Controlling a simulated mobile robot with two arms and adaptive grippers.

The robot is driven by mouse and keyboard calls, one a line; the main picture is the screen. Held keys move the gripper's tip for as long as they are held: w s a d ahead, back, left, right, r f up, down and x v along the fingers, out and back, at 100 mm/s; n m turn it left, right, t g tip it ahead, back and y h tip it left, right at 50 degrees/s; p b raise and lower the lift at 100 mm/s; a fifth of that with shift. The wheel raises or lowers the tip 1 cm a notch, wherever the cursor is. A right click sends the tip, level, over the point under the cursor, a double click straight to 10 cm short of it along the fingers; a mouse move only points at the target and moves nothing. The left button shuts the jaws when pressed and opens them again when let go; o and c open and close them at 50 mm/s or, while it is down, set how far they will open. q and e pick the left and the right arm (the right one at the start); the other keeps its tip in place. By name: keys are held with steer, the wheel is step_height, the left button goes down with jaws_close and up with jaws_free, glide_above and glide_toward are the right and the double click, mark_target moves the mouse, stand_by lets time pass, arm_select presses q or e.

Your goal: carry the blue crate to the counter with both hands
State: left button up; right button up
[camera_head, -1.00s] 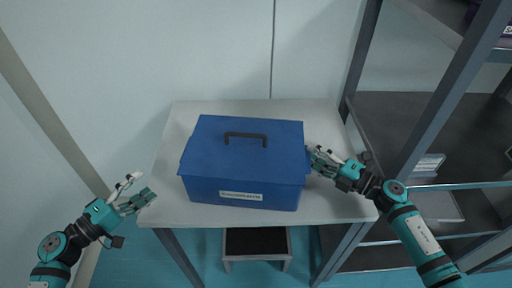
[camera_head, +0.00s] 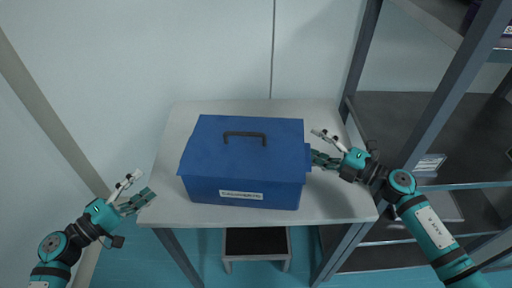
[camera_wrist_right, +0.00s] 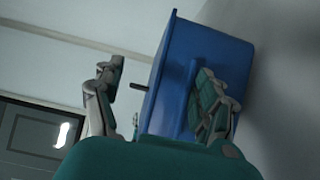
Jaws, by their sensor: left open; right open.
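The blue crate (camera_head: 245,165) stands on a small light table (camera_head: 335,195), with its lid shut, a dark handle on top and a white label on the front. In the right wrist view the crate (camera_wrist_right: 180,60) lies just beyond the fingers. My right gripper (camera_head: 318,145) is open at the crate's right side, by the side ledge; I cannot tell whether it touches. It also shows in the right wrist view (camera_wrist_right: 160,92), with one finger overlapping the crate. My left gripper (camera_head: 138,187) is open and empty, left of the table's front left corner, well apart from the crate.
A dark metal shelf rack (camera_head: 400,130) stands close on the right, near my right arm. A pale wall (camera_head: 150,50) is behind the table. A low dark step or stool (camera_head: 256,242) is on the floor below the table. The left side is free.

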step_height(320, 180, up, 6)
steer(key=shift+d, duration=0.1)
stand_by(0.4)
